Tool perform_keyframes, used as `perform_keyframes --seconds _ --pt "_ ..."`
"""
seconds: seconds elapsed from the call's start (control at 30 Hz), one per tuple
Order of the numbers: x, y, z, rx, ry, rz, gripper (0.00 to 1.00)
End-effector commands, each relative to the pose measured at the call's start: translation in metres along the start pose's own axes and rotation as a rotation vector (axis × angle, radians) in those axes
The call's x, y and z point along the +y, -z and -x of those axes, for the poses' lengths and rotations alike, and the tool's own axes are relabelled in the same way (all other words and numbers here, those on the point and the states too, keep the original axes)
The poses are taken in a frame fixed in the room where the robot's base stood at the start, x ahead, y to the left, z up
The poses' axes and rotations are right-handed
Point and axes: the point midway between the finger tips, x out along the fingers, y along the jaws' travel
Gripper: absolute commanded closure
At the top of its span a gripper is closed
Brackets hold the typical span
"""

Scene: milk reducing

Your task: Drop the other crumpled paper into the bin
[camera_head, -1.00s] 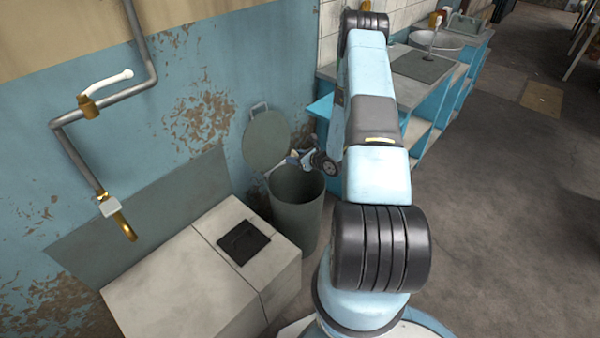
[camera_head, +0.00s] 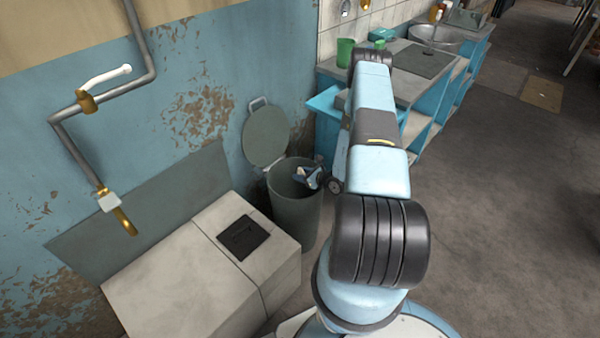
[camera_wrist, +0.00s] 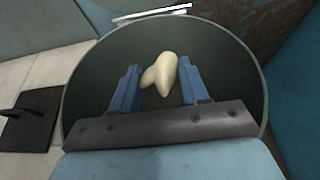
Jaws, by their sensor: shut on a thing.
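The crumpled paper (camera_wrist: 163,75) is a pale yellowish lump between the two blue fingers of my gripper (camera_wrist: 157,68) in the wrist view. My gripper is shut on it. Behind it, the round dark mouth of the bin (camera_wrist: 88,70) fills most of the wrist view. In the head view the grey-green bin (camera_head: 296,215) stands open, and my gripper (camera_head: 306,174) is at its mouth, near the right side of the rim. The paper cannot be made out in the head view.
The bin's round lid (camera_head: 265,136) is raised against the blue wall. A pale block (camera_head: 180,270) with a dark square plate (camera_head: 243,237) stands left of the bin. A counter (camera_head: 405,85) with blue shelves and a green cup (camera_head: 345,52) is behind my arm.

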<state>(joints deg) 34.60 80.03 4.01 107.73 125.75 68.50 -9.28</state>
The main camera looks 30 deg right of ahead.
Motion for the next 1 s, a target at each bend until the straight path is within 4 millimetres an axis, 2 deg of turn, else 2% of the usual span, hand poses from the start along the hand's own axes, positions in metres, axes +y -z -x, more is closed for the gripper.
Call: perform_keyframes --seconds 0.13,0.43,0.47,0.5,0.77,1.0 --pt "0.0005 0.0063 -0.0025 0.000 0.000 -0.001 0.83" --pt "0.0003 0.0074 -0.0031 0.000 0.000 0.000 0.83" --pt "0.0003 0.0073 -0.0031 0.000 0.000 0.000 0.54" --pt "0.0003 0.0073 -0.0031 0.000 0.000 0.000 0.51" --pt "0.0002 0.0073 -0.0030 0.000 0.000 0.000 0.26" --pt "0.0001 0.0073 -0.0025 0.000 0.000 0.000 0.26"
